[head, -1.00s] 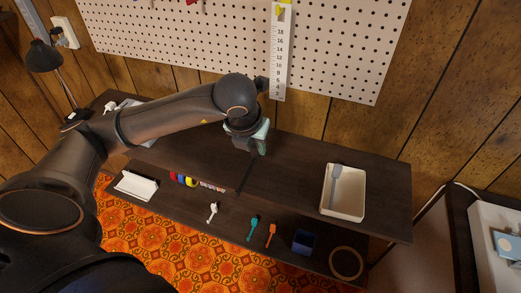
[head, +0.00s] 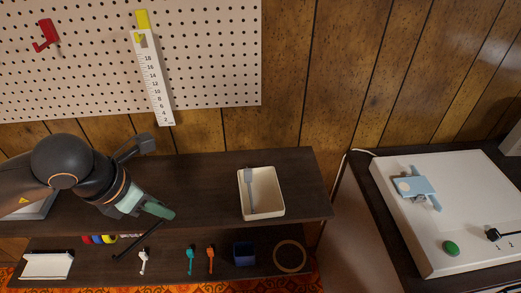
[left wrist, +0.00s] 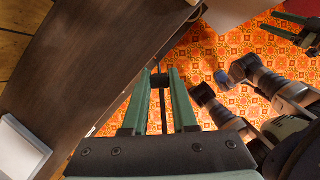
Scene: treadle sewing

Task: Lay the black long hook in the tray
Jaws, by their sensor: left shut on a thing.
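My left gripper (head: 165,211) is shut on the black long hook (head: 130,248). The hook slants down and left from the fingers over the front of the dark bench. In the left wrist view the hook (left wrist: 163,108) is a thin black rod with a thicker dark part between the green fingertips (left wrist: 159,78). The cream tray (head: 268,190) stands on the bench top to the right of this gripper, well apart from it. A grey hook-like piece (head: 250,190) lies in the tray. My right gripper (left wrist: 279,24) shows at the top right of the left wrist view, fingers apart and empty.
A lower shelf holds a white hook (head: 143,260), a teal one (head: 190,260), an orange one (head: 210,260), a blue box (head: 244,254) and a ring (head: 289,256). A pegboard (head: 200,60) with a ruler (head: 155,85) hangs behind. Bench top between gripper and tray is clear.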

